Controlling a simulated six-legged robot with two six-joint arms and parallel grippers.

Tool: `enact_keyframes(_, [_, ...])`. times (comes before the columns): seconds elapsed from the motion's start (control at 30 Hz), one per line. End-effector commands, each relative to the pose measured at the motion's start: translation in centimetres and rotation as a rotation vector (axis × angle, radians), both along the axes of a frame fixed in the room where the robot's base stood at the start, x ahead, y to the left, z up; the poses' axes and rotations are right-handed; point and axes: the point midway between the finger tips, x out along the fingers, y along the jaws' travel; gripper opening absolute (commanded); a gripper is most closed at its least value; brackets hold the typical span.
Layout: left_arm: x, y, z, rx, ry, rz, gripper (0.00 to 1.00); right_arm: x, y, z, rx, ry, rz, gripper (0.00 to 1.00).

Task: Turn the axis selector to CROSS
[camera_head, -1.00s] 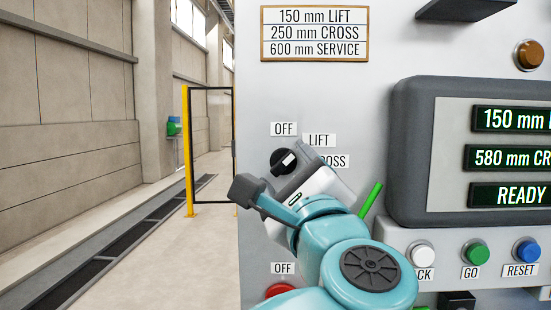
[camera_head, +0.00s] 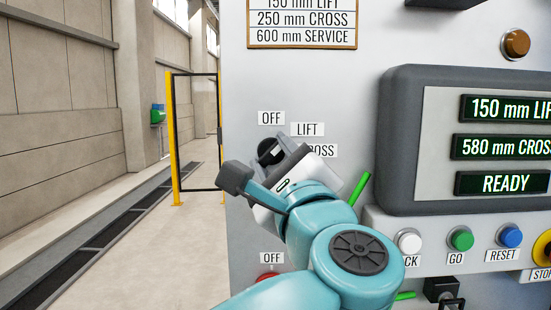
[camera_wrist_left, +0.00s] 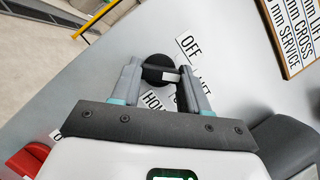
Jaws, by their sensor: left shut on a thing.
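The axis selector (camera_head: 268,150) is a round black knob on the grey panel, with OFF (camera_head: 270,118), LIFT (camera_head: 306,129) and partly covered CROSS (camera_head: 322,150) labels around its upper right. My left gripper (camera_head: 280,154) is at the knob and partly covers it in the head view. In the left wrist view the knob (camera_wrist_left: 155,66) sits between the two grey fingers (camera_wrist_left: 159,78), which are shut on it. A white mark (camera_wrist_left: 171,77) on the knob points toward the right finger, on the LIFT and CROSS side. I cannot tell its exact label.
A display (camera_head: 502,145) reads 150 mm LIFT, 580 mm CROSS and READY. White (camera_head: 409,240), green (camera_head: 461,238) and blue (camera_head: 510,236) buttons lie below it. Open floor and a yellow-post gate (camera_head: 173,140) are at left.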

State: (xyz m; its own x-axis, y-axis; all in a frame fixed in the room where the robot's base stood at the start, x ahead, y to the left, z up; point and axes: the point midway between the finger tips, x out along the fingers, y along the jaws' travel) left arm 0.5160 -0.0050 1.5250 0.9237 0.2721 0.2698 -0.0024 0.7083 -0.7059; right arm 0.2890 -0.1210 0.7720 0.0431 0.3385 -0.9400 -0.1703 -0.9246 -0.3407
Motion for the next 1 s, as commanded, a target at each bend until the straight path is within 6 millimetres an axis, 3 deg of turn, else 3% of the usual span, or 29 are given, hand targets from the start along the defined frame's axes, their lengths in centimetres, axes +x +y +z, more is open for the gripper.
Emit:
enact_keyframes(0.37, [-0.1, 0.2, -0.3, 0.144, -0.008, 0.0, 0.14, 0.0, 0.0, -2.6, 0.0, 0.0, 0.0, 0.0])
enact_keyframes(0.7, [-0.2, 0.3, -0.1, 0.43, -0.009, 0.001, 0.14, 0.0, 0.0, -5.5, 0.0, 0.0, 0.0, 0.0])
enact_keyframes(1.0, [-0.2, 0.5, 0.1, 0.644, -0.008, 0.003, 0.14, 0.0, 0.0, -6.5, 0.0, 0.0, 0.0, 0.0])
